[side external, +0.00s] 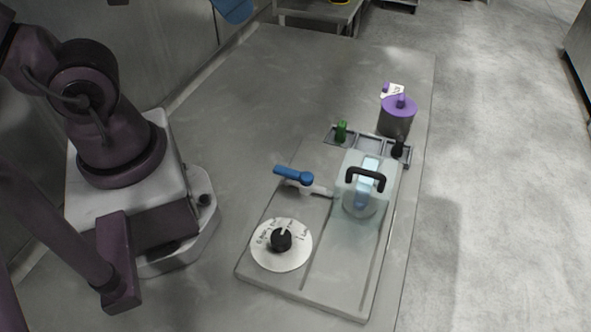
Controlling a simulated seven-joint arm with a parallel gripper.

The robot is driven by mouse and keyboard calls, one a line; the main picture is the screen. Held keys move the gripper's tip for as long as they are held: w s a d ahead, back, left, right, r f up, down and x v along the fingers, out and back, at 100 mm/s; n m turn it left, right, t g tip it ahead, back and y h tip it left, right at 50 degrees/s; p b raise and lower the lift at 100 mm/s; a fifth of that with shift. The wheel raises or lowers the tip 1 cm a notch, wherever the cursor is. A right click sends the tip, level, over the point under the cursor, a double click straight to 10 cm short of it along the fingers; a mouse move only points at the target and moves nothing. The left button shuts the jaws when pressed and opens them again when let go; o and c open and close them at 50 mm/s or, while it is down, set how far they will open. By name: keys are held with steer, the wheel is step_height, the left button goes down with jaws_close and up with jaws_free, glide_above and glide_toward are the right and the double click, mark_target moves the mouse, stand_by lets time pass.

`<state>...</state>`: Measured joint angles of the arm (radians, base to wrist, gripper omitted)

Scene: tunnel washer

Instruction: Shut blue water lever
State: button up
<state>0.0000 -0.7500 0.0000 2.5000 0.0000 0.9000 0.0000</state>
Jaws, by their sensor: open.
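The blue water lever (292,175) sits on top of a short white pipe valve (318,190), on the left side of a clear tank (378,206). Its handle points left, away from the tank, and lies roughly in line with the pipe. Nothing touches the lever. My purple arm stands to the left. Parts of it run out of the picture, and I cannot make out gripper fingers. The gap between my gripper and the lever does not show.
A white dial with a black knob (281,239) is on the grey base plate (327,283) in front of the lever. Behind are a tray (370,144) with green and black pegs and a purple-lidded pot (397,117). The tank has a black handle (366,178). The table behind is clear.

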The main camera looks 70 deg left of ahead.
steer(key=shift+o, duration=0.4)
steer(key=m+g+y, duration=0.3)
steer(key=m+g, duration=0.6)
glide_toward(285, 170)
steer(key=x, duration=0.8)
steer(key=shift+s+f, duration=0.1)
steer(key=shift+f, duration=0.05)
jaws_close()
